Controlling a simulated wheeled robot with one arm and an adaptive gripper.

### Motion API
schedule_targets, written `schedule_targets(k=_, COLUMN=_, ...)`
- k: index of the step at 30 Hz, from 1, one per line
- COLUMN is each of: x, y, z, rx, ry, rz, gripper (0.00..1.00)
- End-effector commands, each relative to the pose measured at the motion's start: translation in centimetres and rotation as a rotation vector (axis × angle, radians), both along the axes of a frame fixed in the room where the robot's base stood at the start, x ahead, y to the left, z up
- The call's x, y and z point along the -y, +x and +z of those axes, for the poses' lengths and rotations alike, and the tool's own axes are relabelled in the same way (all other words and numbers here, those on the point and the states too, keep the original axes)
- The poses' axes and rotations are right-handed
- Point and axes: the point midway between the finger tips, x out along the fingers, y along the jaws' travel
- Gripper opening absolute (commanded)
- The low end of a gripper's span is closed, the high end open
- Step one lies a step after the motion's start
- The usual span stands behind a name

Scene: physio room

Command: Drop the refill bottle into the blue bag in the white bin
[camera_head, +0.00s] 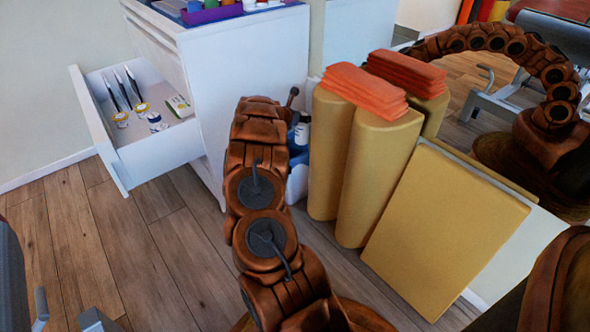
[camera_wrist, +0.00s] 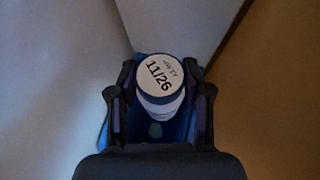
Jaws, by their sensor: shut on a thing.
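My gripper (camera_wrist: 160,98) is shut on the refill bottle (camera_wrist: 161,78), with one finger on each side of it. The bottle's round white top faces the wrist camera and reads "11/26"; its body is white with a dark blue band below the top. The blue bag (camera_wrist: 104,137) shows below and around the bottle in the wrist view. In the head view the bottle (camera_head: 301,133) shows just right of my arm, above the blue bag (camera_head: 297,157) in the white bin (camera_head: 297,186). My arm hides much of the bin and bag, so I cannot tell the bottle's exact height.
A white cabinet (camera_head: 245,85) stands left of the bin, its drawer (camera_head: 150,153) open with tweezers and small containers inside. Yellow bolsters (camera_head: 376,175) topped with orange towels (camera_head: 362,92) stand close on the right, beside a yellow mat (camera_head: 445,230). Wood floor (camera_head: 150,255) is clear at left.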

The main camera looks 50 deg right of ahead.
Motion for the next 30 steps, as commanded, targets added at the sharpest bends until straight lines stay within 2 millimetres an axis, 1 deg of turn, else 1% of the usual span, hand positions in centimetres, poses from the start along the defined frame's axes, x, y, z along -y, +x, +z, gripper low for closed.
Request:
schedule_targets(k=2, x=0.02, y=0.02, z=-0.28, rx=0.000, ry=-0.001, rz=0.000, gripper=0.00)
schedule_targets(k=9, x=0.01, y=0.03, z=-0.23, rx=0.001, ry=-0.001, rz=0.001, gripper=0.00)
schedule_targets(k=10, x=0.01, y=0.04, z=-0.22, rx=0.001, ry=-0.001, rz=0.001, gripper=0.51)
schedule_targets(k=18, x=-0.01, y=0.03, z=-0.26, rx=0.001, ry=-0.001, rz=0.001, gripper=0.78)
schedule_targets(k=30, x=-0.26, y=0.03, z=-0.14, rx=0.000, ry=0.000, rz=0.000, gripper=0.78)
